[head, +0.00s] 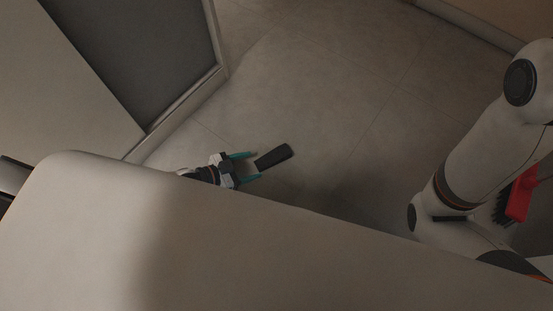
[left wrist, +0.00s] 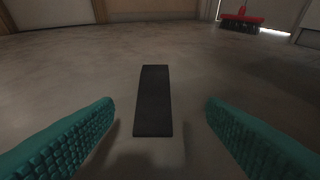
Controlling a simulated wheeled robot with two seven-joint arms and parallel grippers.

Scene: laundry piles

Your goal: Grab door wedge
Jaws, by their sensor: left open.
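The door wedge (head: 273,157) is a dark, narrow block lying on the tiled floor near the middle of the head view. In the left wrist view the wedge (left wrist: 153,101) lies straight ahead, lengthwise, between the lines of the two fingers. My left gripper (head: 252,166) has teal ribbed fingers. It is open and empty, low near the floor, with its fingertips just short of the wedge's near end. The fingers also frame the left wrist view (left wrist: 157,115). My right gripper is not in view; only part of the right arm shows.
A red brush (head: 521,195) with dark bristles stands at the right, behind my right arm; it also shows far off in the left wrist view (left wrist: 241,21). A pale cabinet or door with a dark panel (head: 150,50) is at upper left. The floor around the wedge is clear.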

